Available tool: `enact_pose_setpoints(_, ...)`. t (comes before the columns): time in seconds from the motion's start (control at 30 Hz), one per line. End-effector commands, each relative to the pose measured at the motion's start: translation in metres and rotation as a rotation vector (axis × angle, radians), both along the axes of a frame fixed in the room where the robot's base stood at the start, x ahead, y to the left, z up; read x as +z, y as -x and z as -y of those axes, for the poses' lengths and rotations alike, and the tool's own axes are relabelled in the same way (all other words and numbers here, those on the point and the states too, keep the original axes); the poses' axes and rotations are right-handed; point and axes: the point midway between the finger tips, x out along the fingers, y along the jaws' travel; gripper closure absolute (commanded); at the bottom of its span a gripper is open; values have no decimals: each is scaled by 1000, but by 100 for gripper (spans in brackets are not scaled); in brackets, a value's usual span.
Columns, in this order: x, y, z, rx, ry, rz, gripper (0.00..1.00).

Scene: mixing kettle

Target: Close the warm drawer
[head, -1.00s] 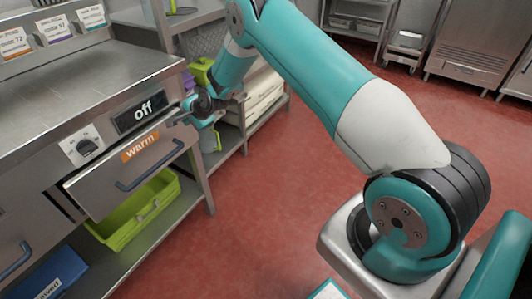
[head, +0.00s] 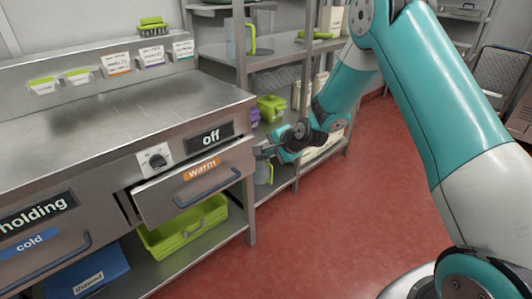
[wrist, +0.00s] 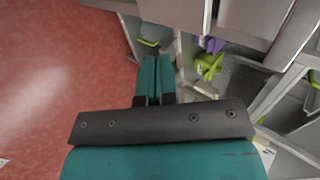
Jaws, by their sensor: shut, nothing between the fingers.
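The warm drawer (head: 196,185) is in the counter front in the head view, under the "off" display (head: 210,138). It has an orange "warm" label (head: 202,169) and a dark bar handle (head: 207,189). My gripper (head: 263,151) is at the right end of the drawer front, near the counter corner. I cannot tell whether it touches. In the wrist view the teal fingers (wrist: 155,75) are together and empty.
The cold drawer (head: 40,248) is further left. A green bin (head: 185,228) and a blue box (head: 88,272) stand on the shelf below. A shelf rack (head: 290,48) stands behind my arm. The red floor (head: 310,225) at front right is clear.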

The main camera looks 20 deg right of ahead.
Motion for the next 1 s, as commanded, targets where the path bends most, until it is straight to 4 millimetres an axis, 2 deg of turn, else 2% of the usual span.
enact_pose_setpoints(0.13,-22,4,-16,33,-25,62,100)
enact_pose_setpoints(0.3,-48,12,-50,88,-87,224,100)
enact_pose_setpoints(0.53,-70,33,-87,102,-174,448,100)
enact_pose_setpoints(0.8,-87,59,-103,36,-247,638,100)
enact_pose_setpoints(1.0,-85,68,-103,0,-264,688,100)
